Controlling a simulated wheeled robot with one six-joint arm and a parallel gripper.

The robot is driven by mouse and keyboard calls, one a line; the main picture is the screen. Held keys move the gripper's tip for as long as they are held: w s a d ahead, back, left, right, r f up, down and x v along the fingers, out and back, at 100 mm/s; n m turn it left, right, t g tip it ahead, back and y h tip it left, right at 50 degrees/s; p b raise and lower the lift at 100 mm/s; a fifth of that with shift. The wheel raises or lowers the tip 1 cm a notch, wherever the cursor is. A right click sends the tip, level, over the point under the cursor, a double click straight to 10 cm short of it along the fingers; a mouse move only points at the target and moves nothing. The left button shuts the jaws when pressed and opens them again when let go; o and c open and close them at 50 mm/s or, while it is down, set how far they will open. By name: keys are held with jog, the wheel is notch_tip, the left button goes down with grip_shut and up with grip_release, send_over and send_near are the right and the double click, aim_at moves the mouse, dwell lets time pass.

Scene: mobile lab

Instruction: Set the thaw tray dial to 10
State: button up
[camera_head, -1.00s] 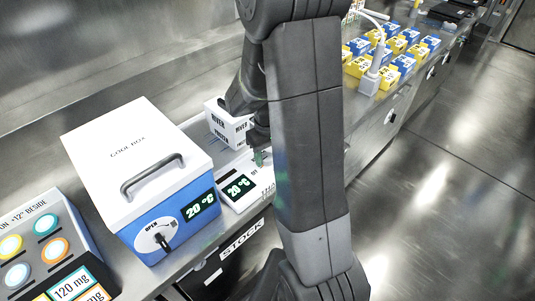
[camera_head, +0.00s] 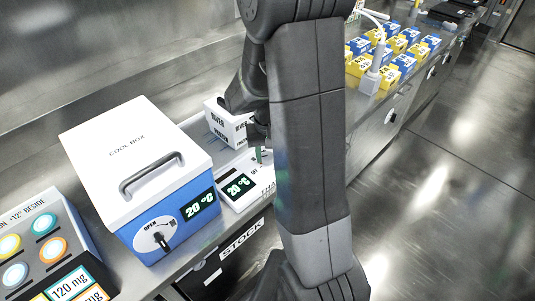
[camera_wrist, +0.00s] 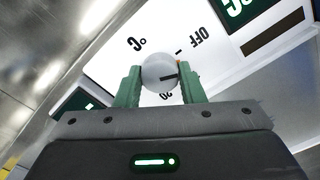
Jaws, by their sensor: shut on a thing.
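The thaw tray (camera_head: 232,201) is a white unit right of the cool box in the head view, with a dark display reading 20 °C. Its dial (camera_wrist: 160,70) is a pale round knob with a dark pointer mark, seen in the wrist view. The dial's face carries printed "OFF" and other marks that are partly covered or too small to read surely. My gripper (camera_wrist: 160,84) has its two green fingers shut on the dial, one on each side. In the head view my gripper (camera_head: 260,155) is over the tray, and my arm hides part of the tray and the dial.
The cool box (camera_head: 118,160), white and blue with a handle, stands close left of the tray. A white box (camera_head: 225,125) stands behind the tray. Several yellow and blue boxes (camera_head: 390,60) sit farther along the counter. The floor at right is clear.

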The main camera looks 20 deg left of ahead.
aim_at(268, 155)
jog(key=m, duration=0.7)
jog(key=shift+b, duration=0.3)
dwell(0.4)
jog(key=o, duration=1)
notch_tip(268, 155, up, 14)
jog(key=shift+f+p, duration=0.1)
jog(key=shift+p, duration=0.25)
notch_tip(268, 155, down, 14)
jog(key=shift+r+b, duration=0.1)
jog(key=shift+b, duration=0.25)
